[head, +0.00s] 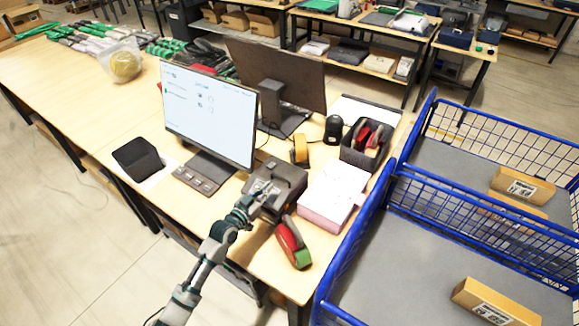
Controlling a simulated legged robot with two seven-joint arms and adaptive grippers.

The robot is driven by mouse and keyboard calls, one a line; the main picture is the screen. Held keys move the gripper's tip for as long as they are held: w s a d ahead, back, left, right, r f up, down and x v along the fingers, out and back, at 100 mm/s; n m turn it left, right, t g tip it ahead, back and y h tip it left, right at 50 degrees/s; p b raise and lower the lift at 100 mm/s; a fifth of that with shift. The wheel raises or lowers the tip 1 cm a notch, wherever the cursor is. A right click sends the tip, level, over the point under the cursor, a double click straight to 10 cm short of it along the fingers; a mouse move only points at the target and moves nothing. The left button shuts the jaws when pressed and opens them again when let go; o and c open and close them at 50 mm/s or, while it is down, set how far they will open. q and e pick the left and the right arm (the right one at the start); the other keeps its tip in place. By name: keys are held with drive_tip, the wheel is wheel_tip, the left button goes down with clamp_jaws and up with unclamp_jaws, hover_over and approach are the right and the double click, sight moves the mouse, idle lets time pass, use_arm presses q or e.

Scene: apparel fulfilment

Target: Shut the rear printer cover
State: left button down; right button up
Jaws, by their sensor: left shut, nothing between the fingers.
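A dark grey label printer (287,178) stands on the near bench, right of the front monitor's base. It is the only printer I can make out on this bench. My left gripper (262,194) is shut and empty at the printer's near left side, overlapping its front in the picture. I cannot tell whether it touches the printer. The gripper and wrist hide part of the printer's front, and I cannot tell how far its cover is raised. My right gripper is not in view.
A red and green tape dispenser (291,243) lies right of my wrist. A pinkish-white stack (334,191) is right of the printer, the front monitor (208,108) left of it. A blue wire cart (352,242) borders the bench's right edge.

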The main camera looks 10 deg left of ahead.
sight(279, 177)
use_arm(q)
drive_tip(key=w, duration=0.6)
drive_tip(key=shift+w+d+f+b, duration=0.1)
drive_tip(key=shift+d+f+b, duration=0.15)
drive_tip(key=shift+d+b, duration=0.15)
drive_tip(key=w+d, duration=0.2)
drive_tip(key=shift+w+d, duration=0.15)
drive_tip(key=shift+d, duration=0.15)
drive_tip(key=shift+d+r, duration=0.2)
drive_tip(key=shift+a+f+b, duration=0.2)
drive_tip(key=shift+a+b, duration=0.1)
drive_tip(key=shift+a, duration=0.45)
drive_tip(key=shift+s+a+f+t+b, duration=0.25)
drive_tip(key=shift+f+b, duration=0.25)
drive_tip(key=shift+b, duration=0.45)
drive_tip(key=shift+s+d+f+t+h+b, duration=0.35)
drive_tip(key=shift+s+f+b, duration=0.3)
drive_tip(key=shift+b, duration=0.5)
drive_tip(key=shift+s+a, duration=0.2)
drive_tip(key=shift+a, duration=0.15)
drive_tip(key=shift+a+f, duration=0.1)
drive_tip(key=shift+f, duration=0.05)
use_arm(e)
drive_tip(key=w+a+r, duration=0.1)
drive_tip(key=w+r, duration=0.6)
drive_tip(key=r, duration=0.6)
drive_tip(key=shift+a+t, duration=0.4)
